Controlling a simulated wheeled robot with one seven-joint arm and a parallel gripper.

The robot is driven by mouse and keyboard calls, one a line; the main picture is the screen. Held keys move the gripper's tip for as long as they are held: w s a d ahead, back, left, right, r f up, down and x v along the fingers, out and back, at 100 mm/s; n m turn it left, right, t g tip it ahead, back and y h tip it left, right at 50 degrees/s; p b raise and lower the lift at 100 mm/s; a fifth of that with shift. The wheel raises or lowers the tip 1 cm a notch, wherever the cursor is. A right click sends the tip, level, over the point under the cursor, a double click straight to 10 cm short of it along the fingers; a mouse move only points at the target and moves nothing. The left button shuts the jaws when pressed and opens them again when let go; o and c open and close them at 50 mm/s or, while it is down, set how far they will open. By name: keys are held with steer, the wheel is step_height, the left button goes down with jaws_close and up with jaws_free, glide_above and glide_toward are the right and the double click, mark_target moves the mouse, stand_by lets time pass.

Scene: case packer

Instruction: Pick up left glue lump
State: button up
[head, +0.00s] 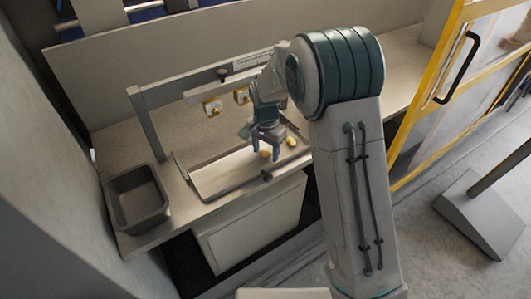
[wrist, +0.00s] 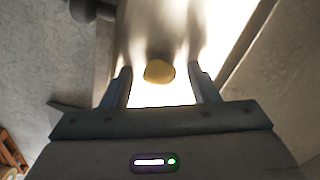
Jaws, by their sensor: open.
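Two small yellow glue lumps lie in the shallow metal tray (head: 222,176), near its right end. The left glue lump (head: 265,153) is just below my gripper (head: 264,143) in the head view, and the right glue lump (head: 291,142) is a little to its right. In the wrist view, one rounded yellow lump (wrist: 159,72) shows between the fingers of my open gripper (wrist: 160,73), with a gap on each side. Nothing is held. I cannot tell the exact height of the fingertips above the tray.
An empty dark grey bin (head: 138,200) stands on the counter at the left. A metal frame (head: 150,125) with yellow fittings (head: 212,107) rises behind the tray. A yellow-framed door (head: 430,95) is at the right. The speckled counter left of the tray is clear apart from the bin.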

steer(key=c, duration=1)
steer(key=shift+r, duration=0.1)
